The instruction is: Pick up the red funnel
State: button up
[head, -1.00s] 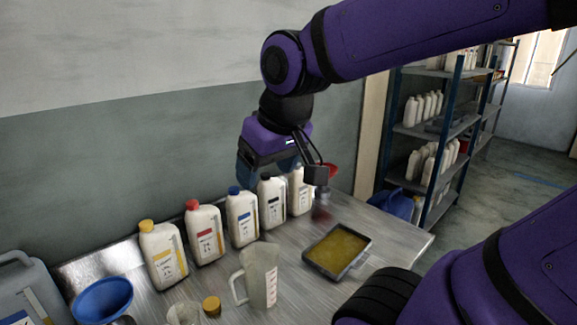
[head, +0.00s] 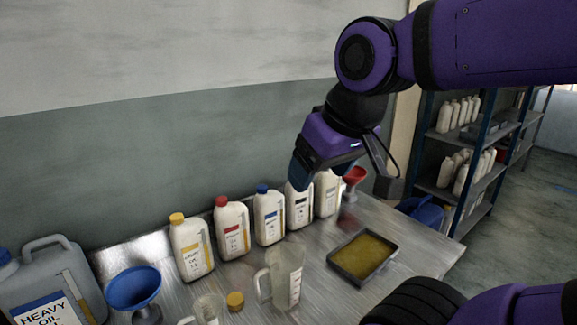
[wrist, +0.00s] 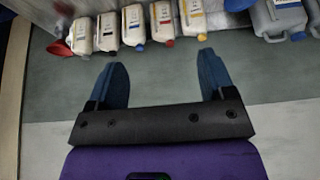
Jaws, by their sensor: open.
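The red funnel (head: 354,175) stands at the back right of the metal table, just right of the row of white bottles. In the wrist view the red funnel (wrist: 60,47) is at the upper left, beside the bottles. My gripper (wrist: 158,68) is open and empty, with its two blue fingers apart. In the head view my gripper (head: 300,182) hangs above and in front of the bottles, left of the funnel and apart from it.
Several white bottles (head: 231,228) line the wall. A blue funnel (head: 134,288) and a grey heavy-oil can (head: 62,285) are at the left. Shelves (head: 455,150) stand beyond the table.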

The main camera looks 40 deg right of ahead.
aim_at(358, 173)
jog(key=l, duration=3.3)
